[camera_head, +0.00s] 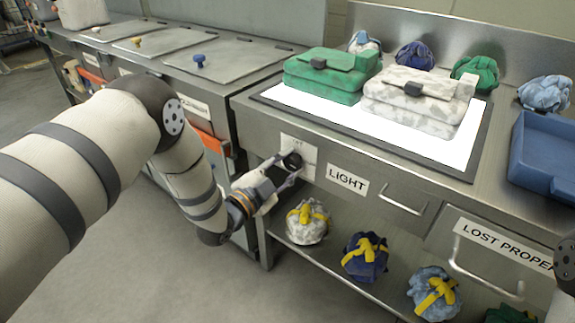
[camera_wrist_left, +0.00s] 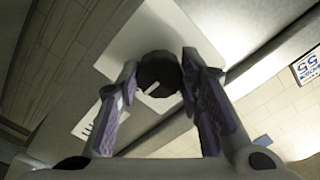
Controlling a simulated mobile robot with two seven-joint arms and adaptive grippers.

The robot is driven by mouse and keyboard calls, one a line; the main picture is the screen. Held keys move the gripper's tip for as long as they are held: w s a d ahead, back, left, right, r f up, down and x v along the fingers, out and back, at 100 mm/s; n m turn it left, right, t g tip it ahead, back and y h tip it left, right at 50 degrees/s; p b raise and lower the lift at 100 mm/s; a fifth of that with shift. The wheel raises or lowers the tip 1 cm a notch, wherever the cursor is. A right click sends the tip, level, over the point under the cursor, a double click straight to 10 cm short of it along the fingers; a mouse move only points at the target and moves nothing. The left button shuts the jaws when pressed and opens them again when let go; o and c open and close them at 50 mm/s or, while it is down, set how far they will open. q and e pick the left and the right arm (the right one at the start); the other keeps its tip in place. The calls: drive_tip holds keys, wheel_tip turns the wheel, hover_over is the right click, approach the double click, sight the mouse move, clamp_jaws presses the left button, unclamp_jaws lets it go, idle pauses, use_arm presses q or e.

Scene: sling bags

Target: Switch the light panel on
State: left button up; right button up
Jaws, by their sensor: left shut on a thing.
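The light panel (camera_head: 400,137) is set in the metal counter and glows bright white. A green bag (camera_head: 325,76) and a white-and-grey patterned bag (camera_head: 415,103) lie on it. Below, on the counter front, a dark round knob (camera_head: 292,160) sits on a pale plate left of the LIGHT label (camera_head: 347,181). My left gripper (camera_head: 284,170) is shut on the knob. In the left wrist view its fingers (camera_wrist_left: 160,68) stand on either side of the knob (camera_wrist_left: 158,72), which carries a white pointer mark. My right gripper is out of view.
A blue tray (camera_head: 545,165) stands at the right of the counter. Several wrapped bundles (camera_head: 366,257) sit on the shelf below. Drawer handles (camera_head: 400,207) stick out right of the knob. Lidded bins (camera_head: 222,60) stand to the left.

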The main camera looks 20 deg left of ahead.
use_arm(q)
drive_tip(key=o, duration=1.2)
drive_tip(key=shift+c, duration=0.2)
drive_tip(key=v, duration=1.2)
